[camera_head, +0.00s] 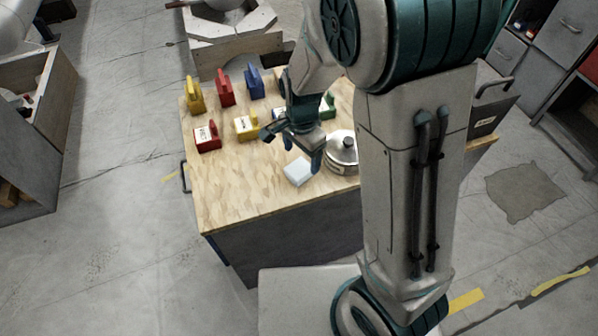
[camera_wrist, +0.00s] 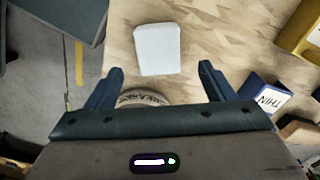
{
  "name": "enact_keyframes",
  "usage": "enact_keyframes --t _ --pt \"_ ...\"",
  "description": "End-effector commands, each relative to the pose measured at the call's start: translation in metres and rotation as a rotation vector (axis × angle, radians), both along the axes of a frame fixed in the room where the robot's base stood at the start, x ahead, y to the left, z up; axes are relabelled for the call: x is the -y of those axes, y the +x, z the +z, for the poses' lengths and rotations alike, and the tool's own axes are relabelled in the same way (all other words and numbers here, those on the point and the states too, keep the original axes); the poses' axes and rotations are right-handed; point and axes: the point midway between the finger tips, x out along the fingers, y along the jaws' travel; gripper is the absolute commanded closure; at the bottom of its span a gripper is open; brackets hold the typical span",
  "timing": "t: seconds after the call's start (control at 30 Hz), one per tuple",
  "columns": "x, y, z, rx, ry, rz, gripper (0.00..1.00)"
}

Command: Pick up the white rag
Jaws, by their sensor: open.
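The white rag (camera_head: 298,171) lies folded into a flat, rounded block on the wooden tabletop, near its front middle. In the wrist view the rag (camera_wrist: 157,49) lies beyond my fingertips, between their two lines and a little left of centre. My gripper (camera_head: 293,146) is above the table, just behind and above the rag in the head view. In the wrist view my gripper (camera_wrist: 160,75) has its two fingers spread wide with nothing between them. It is apart from the rag.
A round metal pot (camera_head: 343,150) stands right of the rag, partly hidden by my arm. Red (camera_head: 207,137) and yellow (camera_head: 245,127) holders with labels, and several more coloured ones, stand behind. The front left of the tabletop (camera_head: 225,200) is clear.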

Motion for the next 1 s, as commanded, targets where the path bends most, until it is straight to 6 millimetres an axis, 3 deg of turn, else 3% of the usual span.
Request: enact_keyframes --t 0.4,0.7,0.9,1.0 --pt "-0.006 -0.007 -0.049 -0.001 -0.001 0.000 0.24" --pt "-0.006 -0.006 -0.054 0.002 0.000 0.001 0.24" --pt "-0.006 -0.006 -0.054 0.001 0.000 0.001 0.72" --pt "-0.006 -0.006 -0.054 0.001 0.000 0.001 0.72"
